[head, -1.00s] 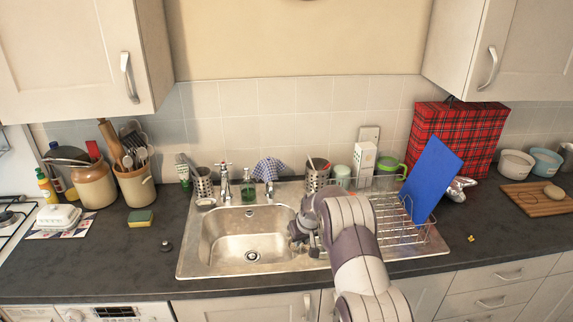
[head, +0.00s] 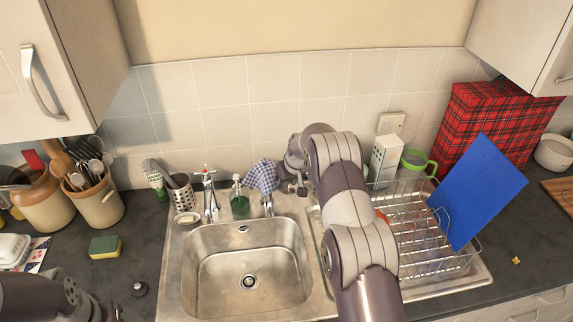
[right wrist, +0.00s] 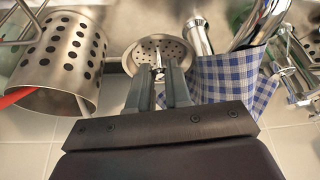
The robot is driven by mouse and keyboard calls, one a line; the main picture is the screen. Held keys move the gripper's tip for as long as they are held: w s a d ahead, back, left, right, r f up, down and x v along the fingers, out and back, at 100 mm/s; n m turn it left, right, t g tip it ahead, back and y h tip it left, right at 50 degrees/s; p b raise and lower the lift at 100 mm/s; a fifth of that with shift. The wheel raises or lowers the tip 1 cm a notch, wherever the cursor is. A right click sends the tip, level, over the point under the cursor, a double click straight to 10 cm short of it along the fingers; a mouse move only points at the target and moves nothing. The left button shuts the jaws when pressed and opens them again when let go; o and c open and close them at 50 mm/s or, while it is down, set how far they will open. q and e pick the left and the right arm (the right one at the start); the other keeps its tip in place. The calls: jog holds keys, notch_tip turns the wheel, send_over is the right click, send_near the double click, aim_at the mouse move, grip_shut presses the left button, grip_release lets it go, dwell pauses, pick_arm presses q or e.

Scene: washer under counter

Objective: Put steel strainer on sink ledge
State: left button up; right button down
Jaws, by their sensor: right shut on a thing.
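The steel strainer (right wrist: 172,45), a round disc with small holes, shows in the right wrist view at the fingertips of my right gripper (right wrist: 160,72). The gripper is shut on it. In the head view my right gripper (head: 292,178) is over the back ledge of the sink (head: 225,216), right of the taps and close to the checked cloth; the strainer cannot be made out there. I cannot tell whether the strainer touches the ledge. Part of my left arm shows at the lower left, with its fingers out of view.
A perforated steel holder (right wrist: 62,52) and a blue checked cloth (right wrist: 225,82) flank the gripper closely. The tap (head: 210,195) and a green soap bottle (head: 240,204) stand on the ledge. The dish rack (head: 425,240) holds a blue board (head: 480,190). The sink basin (head: 247,262) is empty.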

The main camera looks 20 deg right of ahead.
aim_at(291, 190)
jog(key=shift+w+d+f, duration=0.1)
jog(key=shift+w+f, duration=0.15)
jog(key=shift+w, duration=0.05)
notch_tip(291, 190, down, 5)
jog(key=b, duration=0.2)
jog(key=shift+s+b, duration=0.1)
jog(key=shift+b, duration=0.2)
jog(key=shift+f, duration=0.75)
jog(key=shift+r, duration=0.1)
jog(key=shift+f+b, duration=0.6)
jog(key=shift+b, duration=0.15)
jog(key=c, duration=1)
grip_release()
